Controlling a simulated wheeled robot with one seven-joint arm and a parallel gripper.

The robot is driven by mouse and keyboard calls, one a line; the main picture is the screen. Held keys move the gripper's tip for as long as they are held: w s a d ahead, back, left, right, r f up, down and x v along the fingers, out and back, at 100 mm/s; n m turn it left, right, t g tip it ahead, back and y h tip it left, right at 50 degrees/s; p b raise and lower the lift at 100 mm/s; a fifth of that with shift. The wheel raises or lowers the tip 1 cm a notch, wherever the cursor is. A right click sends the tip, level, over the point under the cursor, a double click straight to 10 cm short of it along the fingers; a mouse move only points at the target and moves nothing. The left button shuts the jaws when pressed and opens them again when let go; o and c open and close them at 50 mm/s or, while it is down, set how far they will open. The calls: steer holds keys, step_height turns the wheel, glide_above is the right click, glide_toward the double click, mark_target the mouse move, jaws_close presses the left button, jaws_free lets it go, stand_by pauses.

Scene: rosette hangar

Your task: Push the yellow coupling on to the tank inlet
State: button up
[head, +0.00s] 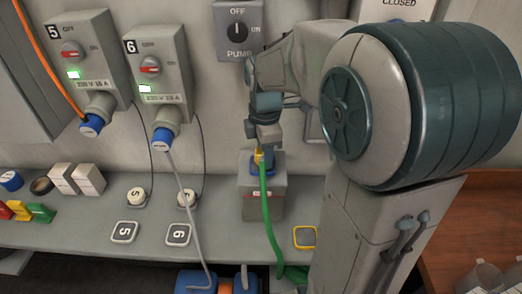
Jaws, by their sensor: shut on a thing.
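The yellow coupling (258,156) is small in the head view and sits at the upper end of a green hose (267,215). My gripper (264,148) is shut on the coupling, and its fingers hide part of it. The coupling is at the top of a grey tank (279,195), by a blue fitting (271,170) that looks like the inlet. The hose hangs down over the tank's front. I cannot tell whether the coupling is on the inlet or just in front of it.
A pump switch (238,30) is above the tank. Coloured blocks (20,210) lie at far left. A yellow-edged square (305,237) marks the shelf right of the tank.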

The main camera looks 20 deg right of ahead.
steer(key=shift+f, duration=0.4)
steer(key=o, duration=1)
steer(key=shift+r, duration=0.1)
step_height(320, 180, up, 14)
steer(key=shift+f, duration=0.15)
